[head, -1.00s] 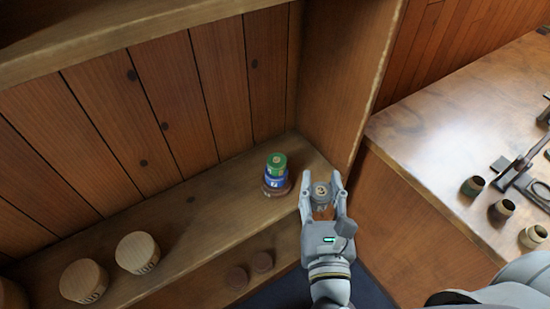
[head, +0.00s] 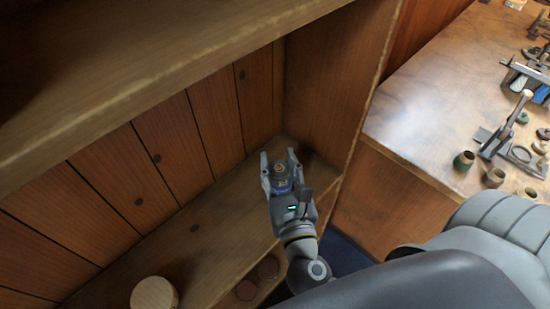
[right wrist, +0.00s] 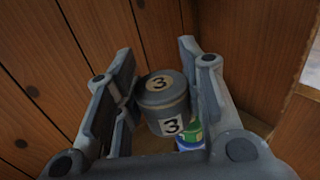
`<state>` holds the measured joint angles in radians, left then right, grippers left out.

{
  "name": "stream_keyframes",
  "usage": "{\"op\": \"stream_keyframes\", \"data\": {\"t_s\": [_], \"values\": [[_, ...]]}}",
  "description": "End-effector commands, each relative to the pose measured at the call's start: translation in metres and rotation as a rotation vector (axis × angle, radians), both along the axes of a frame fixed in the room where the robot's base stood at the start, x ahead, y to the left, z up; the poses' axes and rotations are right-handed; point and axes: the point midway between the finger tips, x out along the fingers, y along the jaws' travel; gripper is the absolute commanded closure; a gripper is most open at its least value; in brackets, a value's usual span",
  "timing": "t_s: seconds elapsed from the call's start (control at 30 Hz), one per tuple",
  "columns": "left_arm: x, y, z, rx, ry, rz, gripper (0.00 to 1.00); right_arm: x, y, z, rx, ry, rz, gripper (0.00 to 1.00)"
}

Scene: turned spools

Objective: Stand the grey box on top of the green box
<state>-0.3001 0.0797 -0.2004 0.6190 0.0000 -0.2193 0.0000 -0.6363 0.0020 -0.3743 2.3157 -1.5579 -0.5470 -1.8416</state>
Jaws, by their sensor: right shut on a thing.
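The grey box (right wrist: 163,97) is a small round lidded box marked 3. My right gripper (head: 278,158) is shut on it, with a finger on either side, and holds it upright over the lower shelf. In the right wrist view the green box (right wrist: 187,135) shows below and behind the grey box, partly covered by it and by the gripper. I cannot tell whether the two boxes touch. My left gripper is not in view.
The shelf (head: 213,218) has a back wall, a right side panel (head: 335,75) close to my gripper, and an upper board (head: 150,85). A pale round box (head: 154,293) stands at lower left. A workbench (head: 430,90) with tools and small pots is at right.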

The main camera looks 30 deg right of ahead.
Motion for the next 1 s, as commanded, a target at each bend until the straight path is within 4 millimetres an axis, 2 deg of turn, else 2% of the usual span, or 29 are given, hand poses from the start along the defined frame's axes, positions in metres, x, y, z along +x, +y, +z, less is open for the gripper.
{"op": "stream_keyframes", "data": {"t_s": [0.03,0.2,0.23,0.4,0.7,0.83,1.0], "values": [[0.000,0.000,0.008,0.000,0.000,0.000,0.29,0.013,-0.007,-0.001,-0.006,-0.003,-0.002,0.80],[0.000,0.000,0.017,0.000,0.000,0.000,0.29,0.050,-0.029,-0.020,-0.003,-0.002,-0.002,0.80],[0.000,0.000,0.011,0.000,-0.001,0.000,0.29,0.053,-0.030,-0.033,-0.004,0.001,-0.001,0.80],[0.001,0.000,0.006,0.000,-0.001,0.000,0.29,0.072,-0.041,-0.061,-0.003,0.000,-0.001,0.80],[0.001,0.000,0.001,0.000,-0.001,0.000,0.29,0.089,-0.051,-0.084,-0.002,0.000,-0.001,0.80],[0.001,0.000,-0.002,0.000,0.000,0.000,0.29,0.088,-0.050,-0.104,-0.002,0.004,0.000,0.80],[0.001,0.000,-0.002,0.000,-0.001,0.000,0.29,0.088,-0.050,-0.112,-0.001,0.000,0.000,0.80]]}}
